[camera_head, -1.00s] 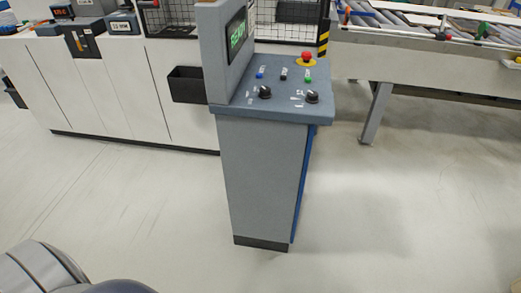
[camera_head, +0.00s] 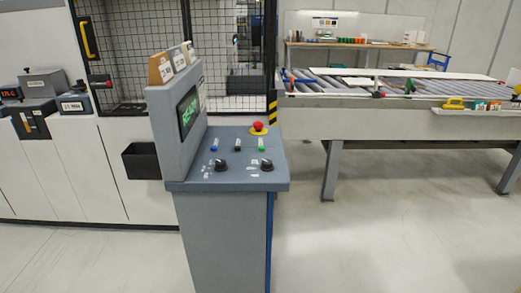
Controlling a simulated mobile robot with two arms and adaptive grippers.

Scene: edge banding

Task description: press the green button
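The green button (camera_head: 261,149) is a small green spot on the sloped top of a grey control console (camera_head: 228,240). It sits at the right of a row with a black button (camera_head: 237,149) and a blue button (camera_head: 214,149). A red mushroom button (camera_head: 258,127) on a yellow base is behind it, and a black knob (camera_head: 266,165) is in front of it. The console's screen (camera_head: 189,110) shows green text. Neither of my grippers is in view.
A white machine with a black mesh cage (camera_head: 170,60) stands behind the console. A black bin (camera_head: 141,162) is on the console's left. A roller conveyor table (camera_head: 400,122) stands to the right. The floor (camera_head: 400,235) at the right front is clear.

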